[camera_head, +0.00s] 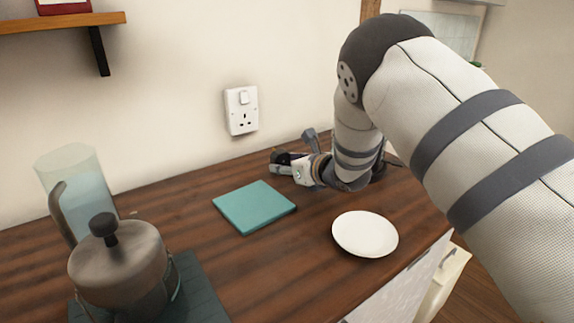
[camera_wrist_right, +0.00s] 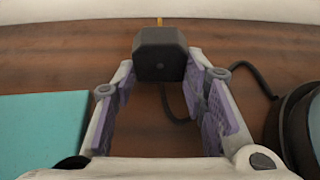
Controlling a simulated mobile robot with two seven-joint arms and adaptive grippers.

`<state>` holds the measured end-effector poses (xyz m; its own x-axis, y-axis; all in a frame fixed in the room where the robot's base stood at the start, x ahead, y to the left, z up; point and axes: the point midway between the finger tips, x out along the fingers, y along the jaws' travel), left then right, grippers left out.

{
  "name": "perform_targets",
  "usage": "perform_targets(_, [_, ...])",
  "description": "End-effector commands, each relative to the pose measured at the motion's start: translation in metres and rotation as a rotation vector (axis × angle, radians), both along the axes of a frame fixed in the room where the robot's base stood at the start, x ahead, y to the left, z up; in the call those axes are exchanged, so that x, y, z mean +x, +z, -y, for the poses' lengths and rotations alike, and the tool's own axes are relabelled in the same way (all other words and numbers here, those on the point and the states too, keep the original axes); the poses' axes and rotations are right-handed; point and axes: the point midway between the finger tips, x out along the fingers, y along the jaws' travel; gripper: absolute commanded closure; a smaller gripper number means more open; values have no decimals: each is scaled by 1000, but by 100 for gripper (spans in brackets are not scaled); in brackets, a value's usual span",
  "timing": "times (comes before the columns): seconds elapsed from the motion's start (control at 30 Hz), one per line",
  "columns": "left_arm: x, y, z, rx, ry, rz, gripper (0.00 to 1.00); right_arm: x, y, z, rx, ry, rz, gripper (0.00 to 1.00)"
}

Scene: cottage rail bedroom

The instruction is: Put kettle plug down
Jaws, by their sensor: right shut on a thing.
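The black kettle plug (camera_wrist_right: 160,53) shows in the right wrist view at the tips of my right gripper (camera_wrist_right: 160,85), which is shut on it. A brass-coloured pin points away towards the wall, and a dark cord (camera_wrist_right: 175,108) trails from the plug to the right. In the head view, my right gripper (camera_head: 284,164) is low over the back of the wooden counter (camera_head: 190,215), and the plug is a small dark shape there. I cannot tell whether the plug touches the counter. The wall socket (camera_head: 241,111) is up and left of the gripper. My left gripper is out of view.
A teal square mat (camera_head: 255,206) lies left of the gripper, a white plate (camera_head: 365,234) in front of it. A metal kettle (camera_head: 118,268) and a clear jug (camera_head: 85,190) stand at the left. A dark rounded object (camera_wrist_right: 305,125) is close on the gripper's right.

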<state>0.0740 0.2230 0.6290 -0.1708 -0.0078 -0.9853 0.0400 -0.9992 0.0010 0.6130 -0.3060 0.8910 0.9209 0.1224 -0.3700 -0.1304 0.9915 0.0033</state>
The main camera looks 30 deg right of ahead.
Motion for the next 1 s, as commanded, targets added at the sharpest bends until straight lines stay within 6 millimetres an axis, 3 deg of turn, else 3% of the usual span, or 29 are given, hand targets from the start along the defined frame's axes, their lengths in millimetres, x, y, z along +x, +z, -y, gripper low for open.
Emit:
perform_targets(0.03, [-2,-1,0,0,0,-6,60,-2,-10,0,1,-1,-17,88])
perform_targets(0.13, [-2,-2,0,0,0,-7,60,-2,-12,-1,2,0,-19,88])
perform_targets(0.17, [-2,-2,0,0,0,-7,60,-3,-13,-1,1,0,-20,54])
perform_targets(0.23, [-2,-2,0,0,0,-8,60,-3,-14,0,2,-2,-23,41])
perform_targets(0.57, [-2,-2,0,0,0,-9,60,-5,-18,1,1,-5,-33,41])
perform_targets(0.7, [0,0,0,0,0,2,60,-5,-2,2,4,-6,-28,41])
perform_targets(0.83, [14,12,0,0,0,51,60,-32,17,5,0,-5,-18,41])
perform_targets(1.0, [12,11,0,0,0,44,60,-72,30,9,-1,-3,-21,41])
